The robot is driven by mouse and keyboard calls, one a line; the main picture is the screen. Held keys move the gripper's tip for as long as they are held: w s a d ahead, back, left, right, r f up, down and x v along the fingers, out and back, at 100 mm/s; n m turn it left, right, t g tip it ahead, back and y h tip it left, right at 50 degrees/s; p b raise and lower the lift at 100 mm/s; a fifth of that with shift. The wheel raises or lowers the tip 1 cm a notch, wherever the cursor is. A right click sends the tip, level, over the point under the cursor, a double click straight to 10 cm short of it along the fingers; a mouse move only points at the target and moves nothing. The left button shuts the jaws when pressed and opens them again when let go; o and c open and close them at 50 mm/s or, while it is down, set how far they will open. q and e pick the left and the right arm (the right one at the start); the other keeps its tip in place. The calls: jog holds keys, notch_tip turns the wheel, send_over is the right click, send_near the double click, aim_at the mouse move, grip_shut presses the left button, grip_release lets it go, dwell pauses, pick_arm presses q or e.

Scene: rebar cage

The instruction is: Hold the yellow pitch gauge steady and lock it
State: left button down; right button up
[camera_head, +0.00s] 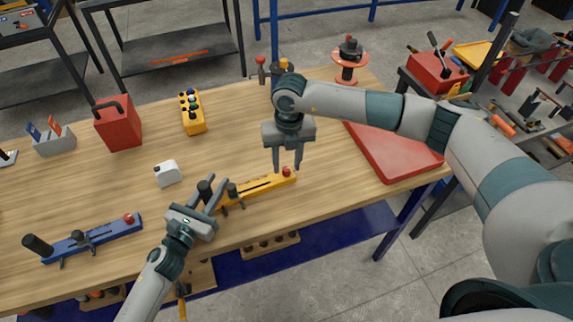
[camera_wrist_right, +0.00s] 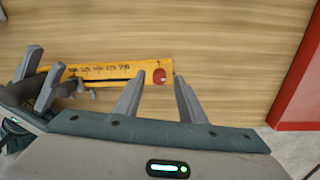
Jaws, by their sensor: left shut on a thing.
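The yellow pitch gauge (camera_head: 262,188) lies near the table's front edge. It has a black handle (camera_head: 204,187) at its left end, a dark slider knob (camera_head: 232,191) and a red knob (camera_head: 287,171) at its right end. My left gripper (camera_head: 213,183) is shut on the gauge at its black handle end. My right gripper (camera_head: 287,167) points down, open, with its fingers on either side of the red knob in the picture. In the right wrist view the red knob (camera_wrist_right: 159,77) shows between the spread fingertips; contact cannot be told.
A blue gauge (camera_head: 95,237) lies at the left. A small white box (camera_head: 168,173), a yellow button box (camera_head: 193,112) and a red can (camera_head: 118,124) stand behind. A red tray (camera_head: 395,155) is to the right. Wood between them is clear.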

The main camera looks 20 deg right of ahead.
jog(key=shift+f, duration=0.7)
jog(key=shift+c, duration=0.3)
grip_shut()
